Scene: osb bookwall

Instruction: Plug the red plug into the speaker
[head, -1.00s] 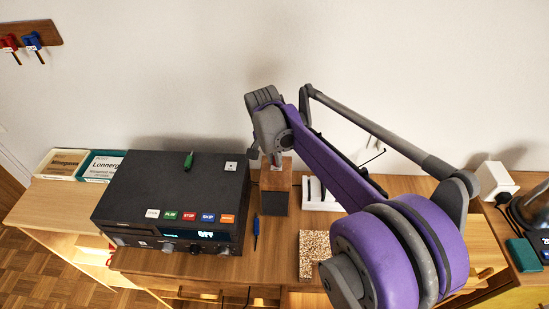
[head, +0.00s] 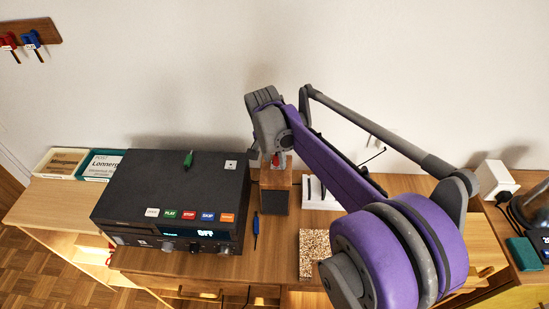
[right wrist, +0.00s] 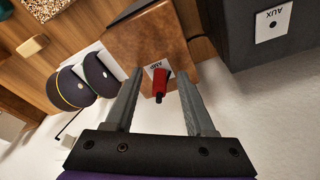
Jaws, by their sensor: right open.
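The speaker (head: 274,197) is a small brown wooden box with a dark front, right of the black amplifier (head: 170,191). The red plug (right wrist: 162,84) stands in the speaker's top at a label reading AMP in the right wrist view; its tip and socket are hidden. It also shows as a small red spot in the head view (head: 276,160). My right gripper (right wrist: 160,70) is open, with one finger on each side of the red plug and gaps between. My left gripper is not in view.
A green plug (head: 188,159) stands on the amplifier, near an AUX socket plate (head: 231,165). A blue pen-like thing (head: 256,229) lies in front of the speaker. A white stand (head: 320,195) is close on the right. The wall (head: 200,70) is behind.

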